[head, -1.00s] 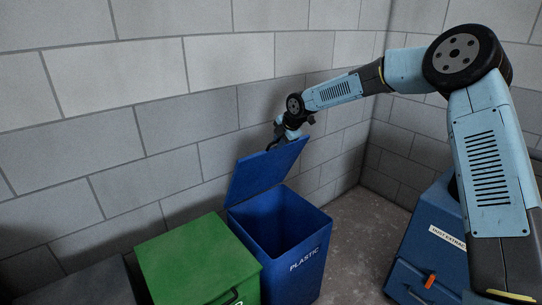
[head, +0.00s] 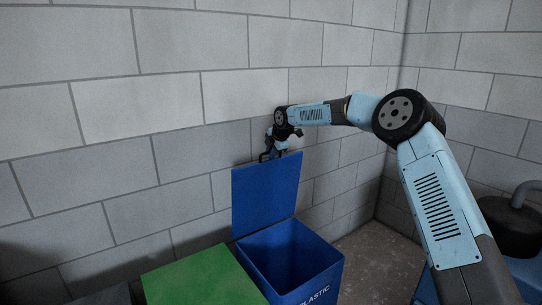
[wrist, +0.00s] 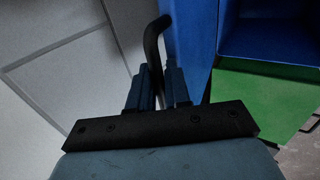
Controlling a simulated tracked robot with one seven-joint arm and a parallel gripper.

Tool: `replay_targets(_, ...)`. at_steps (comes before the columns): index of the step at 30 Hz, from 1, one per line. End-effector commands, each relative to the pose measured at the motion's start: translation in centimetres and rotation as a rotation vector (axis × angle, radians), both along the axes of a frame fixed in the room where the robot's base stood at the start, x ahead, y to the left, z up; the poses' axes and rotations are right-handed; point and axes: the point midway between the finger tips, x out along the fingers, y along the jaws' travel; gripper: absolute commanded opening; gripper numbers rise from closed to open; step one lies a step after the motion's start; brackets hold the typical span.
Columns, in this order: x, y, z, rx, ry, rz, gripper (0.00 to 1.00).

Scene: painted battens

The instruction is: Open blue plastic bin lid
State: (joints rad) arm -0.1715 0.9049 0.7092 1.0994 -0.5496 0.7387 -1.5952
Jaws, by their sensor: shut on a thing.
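The blue plastic bin (head: 296,258) stands by the wall with "PLASTIC" on its front, and its inside is open to view. Its blue lid (head: 265,195) stands nearly upright at the bin's back edge. A dark handle (wrist: 152,42) on the lid's edge shows in the wrist view. My gripper (head: 272,153) is at the lid's top edge. In the wrist view my gripper (wrist: 158,85) is shut on the handle, with a finger on each side of it.
A green bin (head: 205,275) stands directly left of the blue one. A grey block wall (head: 180,90) is close behind the lid and my gripper. Bare floor (head: 375,245) shows to the right. Blue equipment with a dark rounded top (head: 510,225) stands at the far right.

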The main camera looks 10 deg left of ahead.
Motion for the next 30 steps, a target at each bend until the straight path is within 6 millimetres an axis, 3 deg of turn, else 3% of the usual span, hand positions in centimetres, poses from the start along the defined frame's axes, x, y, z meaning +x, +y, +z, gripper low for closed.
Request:
replay_targets(1, -1.2, 1.3, -0.4, 0.006, 0.018, 0.017, 0.00)
replay_targets(8, -0.9, 0.7, -0.5, 0.007, 0.020, 0.010, 0.00)
replay_targets(9, -0.8, 0.6, -0.5, 0.008, 0.020, 0.009, 0.19)
replay_targets(12, -0.7, 0.4, -0.5, 0.007, 0.019, 0.008, 0.29)
replay_targets(23, -0.2, -0.4, -0.6, 0.002, 0.015, -0.001, 0.29)
replay_targets(30, -0.9, -1.6, 1.8, 0.003, 0.010, -0.003, 0.29)
